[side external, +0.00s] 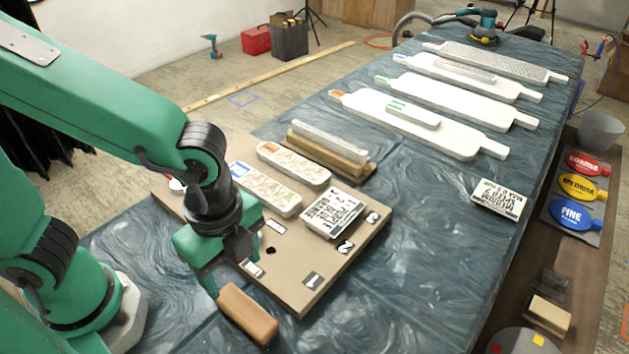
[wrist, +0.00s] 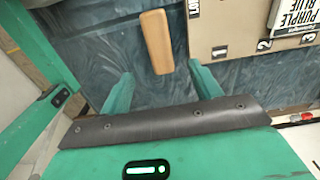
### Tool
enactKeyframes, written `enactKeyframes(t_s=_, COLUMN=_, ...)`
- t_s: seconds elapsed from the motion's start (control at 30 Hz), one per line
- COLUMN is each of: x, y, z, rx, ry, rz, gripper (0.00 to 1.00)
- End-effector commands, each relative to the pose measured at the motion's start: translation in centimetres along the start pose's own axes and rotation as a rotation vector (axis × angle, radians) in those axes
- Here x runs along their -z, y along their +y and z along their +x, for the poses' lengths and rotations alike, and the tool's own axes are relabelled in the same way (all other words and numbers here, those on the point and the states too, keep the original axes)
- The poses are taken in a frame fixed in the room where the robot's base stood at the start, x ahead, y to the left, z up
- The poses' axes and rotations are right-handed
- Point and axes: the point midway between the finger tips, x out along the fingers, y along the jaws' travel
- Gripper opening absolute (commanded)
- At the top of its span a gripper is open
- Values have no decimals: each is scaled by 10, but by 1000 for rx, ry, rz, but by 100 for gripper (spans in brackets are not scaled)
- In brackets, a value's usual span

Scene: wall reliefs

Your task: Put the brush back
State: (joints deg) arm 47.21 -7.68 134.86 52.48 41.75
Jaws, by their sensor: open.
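A tan wooden block with rounded edges, which looks like the brush (side external: 248,313), lies on the blue swirled cloth at the near edge of the brown board (side external: 318,282). No bristles show. In the wrist view the brush (wrist: 157,42) stands lengthwise, beyond and roughly between my fingers. My gripper (side external: 232,268) is open and empty, close to the brush's far end in the side view. The wrist view shows both green fingers of my gripper (wrist: 161,84) apart. The board carries number labels, a small dark hole and pale relief strips (side external: 265,190).
A printed card (side external: 333,213) lies on the board. A wooden block with a pale bar (side external: 330,150) lies behind it. Several white paddle-shaped boards (side external: 455,105) fill the far table. Coloured discs (side external: 580,187) sit on the right shelf. The cloth right of the board is mostly clear.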

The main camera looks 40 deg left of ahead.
Motion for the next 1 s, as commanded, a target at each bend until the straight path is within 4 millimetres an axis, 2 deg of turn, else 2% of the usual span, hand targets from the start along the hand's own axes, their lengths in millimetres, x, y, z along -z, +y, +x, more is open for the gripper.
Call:
enactKeyframes(t_s=0.17, x=-14, y=-12, z=-10, rx=27, ry=29, rz=-118, gripper=63)
enactKeyframes(t_s=0.27, x=-28, y=-21, z=-19, rx=53, ry=57, rz=-237, gripper=63)
enactKeyframes(t_s=0.6, x=-103, y=-50, z=-60, rx=183, ry=190, rz=-801, gripper=63)
enactKeyframes(t_s=0.8, x=-149, y=-52, z=-82, rx=271, ry=274, rz=-1136, gripper=63)
enactKeyframes(t_s=1.0, x=-184, y=-47, z=-96, rx=345, ry=346, rz=-1397, gripper=63)
